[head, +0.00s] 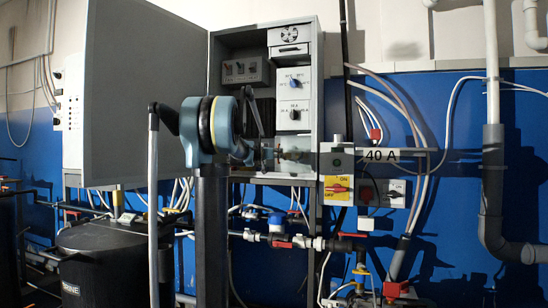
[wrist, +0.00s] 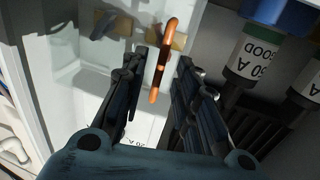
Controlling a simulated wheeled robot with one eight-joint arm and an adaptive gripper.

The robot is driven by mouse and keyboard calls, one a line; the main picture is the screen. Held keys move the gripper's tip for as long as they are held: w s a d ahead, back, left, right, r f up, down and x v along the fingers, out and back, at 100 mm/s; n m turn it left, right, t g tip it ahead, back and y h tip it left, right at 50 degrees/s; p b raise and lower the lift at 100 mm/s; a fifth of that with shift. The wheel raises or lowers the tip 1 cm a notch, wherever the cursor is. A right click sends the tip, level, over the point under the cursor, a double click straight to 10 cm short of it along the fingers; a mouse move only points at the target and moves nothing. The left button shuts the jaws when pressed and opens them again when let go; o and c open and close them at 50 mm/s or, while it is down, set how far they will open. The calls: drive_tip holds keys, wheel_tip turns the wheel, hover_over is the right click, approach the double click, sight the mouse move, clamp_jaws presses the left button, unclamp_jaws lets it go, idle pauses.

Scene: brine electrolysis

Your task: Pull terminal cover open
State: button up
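In the wrist view my gripper (wrist: 162,62) is open, its two dark fingers pointing into the cabinet. An orange-copper rod (wrist: 165,45) shows between the fingers, with a gap visible on each side; I cannot tell whether it touches either. Behind it is a pale panel (wrist: 75,88) with brass-coloured blocks (wrist: 124,25) along its top. I cannot tell for certain which part is the terminal cover. In the head view my gripper (head: 270,154) is at the lower part of the open cabinet (head: 307,92), partly hidden by my arm.
The grey cabinet door (head: 140,90) stands open at left. A switch box with a red handle (head: 338,188) is right of the cabinet. Pipes, cables and a black tank (head: 105,262) crowd the space below.

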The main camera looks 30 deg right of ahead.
drive_tip(key=shift+d, duration=0.15)
clamp_jaws()
drive_tip(key=shift+w, duration=0.1)
